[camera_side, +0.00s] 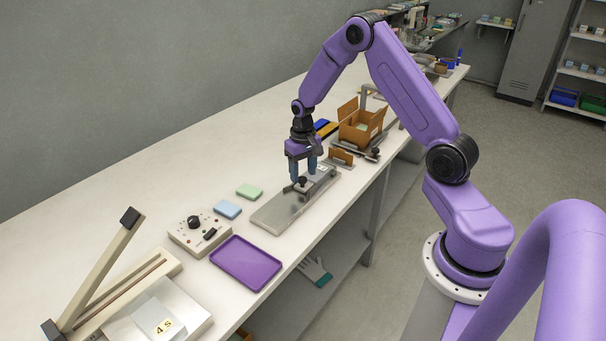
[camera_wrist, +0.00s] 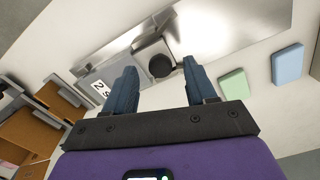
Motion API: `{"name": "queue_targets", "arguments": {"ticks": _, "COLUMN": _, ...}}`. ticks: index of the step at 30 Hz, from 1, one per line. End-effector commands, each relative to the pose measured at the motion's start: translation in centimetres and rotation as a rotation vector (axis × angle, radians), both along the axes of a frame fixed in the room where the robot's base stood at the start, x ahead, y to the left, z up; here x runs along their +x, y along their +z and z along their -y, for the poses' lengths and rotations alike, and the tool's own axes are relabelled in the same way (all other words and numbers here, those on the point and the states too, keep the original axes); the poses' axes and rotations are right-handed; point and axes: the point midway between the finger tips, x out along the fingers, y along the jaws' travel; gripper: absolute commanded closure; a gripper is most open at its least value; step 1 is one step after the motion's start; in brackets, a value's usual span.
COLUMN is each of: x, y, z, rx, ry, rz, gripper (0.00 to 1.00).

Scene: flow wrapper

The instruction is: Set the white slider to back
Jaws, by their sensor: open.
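A pale grey block with a round black knob (camera_wrist: 161,66) sits on a long silver metal plate (camera_wrist: 230,28). It looks like the slider, though its white colour is not clear to me. In the side view, the plate (camera_side: 270,213) lies on the bench and the knob (camera_side: 302,181) is toward its far end. My gripper (camera_side: 302,174) points down over that end, fingers apart. In the wrist view, my gripper (camera_wrist: 160,68) is open, with one finger on either side of the knob. Contact with the knob cannot be told. A white label (camera_wrist: 101,88) is beside the block.
Green (camera_side: 249,191) and blue (camera_side: 227,210) blocks, a control box (camera_side: 190,240) and a purple tray (camera_side: 232,270) lie nearer the camera. A brown open box (camera_side: 362,132) stands beyond the plate. A lever-arm device (camera_side: 100,275) is at lower left.

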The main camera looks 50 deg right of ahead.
Motion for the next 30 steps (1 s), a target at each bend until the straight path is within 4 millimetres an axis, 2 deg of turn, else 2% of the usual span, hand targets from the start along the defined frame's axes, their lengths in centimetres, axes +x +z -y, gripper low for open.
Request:
{"name": "queue_targets", "arguments": {"ticks": 6, "x": 0.0, "y": -1.3, "z": 0.0, "rx": 0.000, "ry": 0.000, "rz": 0.000, "gripper": 0.44}}
{"name": "queue_targets", "arguments": {"ticks": 14, "x": 0.0, "y": -1.4, "z": 0.0, "rx": 0.000, "ry": 0.000, "rz": 0.001, "gripper": 0.44}}
{"name": "queue_targets", "arguments": {"ticks": 15, "x": 0.0, "y": -1.4, "z": 0.0, "rx": 0.000, "ry": 0.000, "rz": 0.001, "gripper": 0.51}}
{"name": "queue_targets", "arguments": {"ticks": 17, "x": 0.0, "y": -1.4, "z": 0.0, "rx": 0.000, "ry": 0.000, "rz": 0.001, "gripper": 0.70}}
{"name": "queue_targets", "arguments": {"ticks": 18, "x": 0.0, "y": -1.4, "z": 0.0, "rx": 0.000, "ry": 0.000, "rz": 0.001, "gripper": 0.83}}
{"name": "queue_targets", "arguments": {"ticks": 20, "x": 0.0, "y": -1.4, "z": 0.0, "rx": 0.000, "ry": 0.000, "rz": 0.001, "gripper": 1.00}}
{"name": "queue_targets", "arguments": {"ticks": 26, "x": 0.0, "y": -1.4, "z": -0.3, "rx": 0.000, "ry": 0.001, "rz": 0.001, "gripper": 1.00}}
{"name": "queue_targets", "arguments": {"ticks": 30, "x": 0.0, "y": -1.4, "z": -1.8, "rx": 0.000, "ry": 0.003, "rz": 0.001, "gripper": 1.00}}
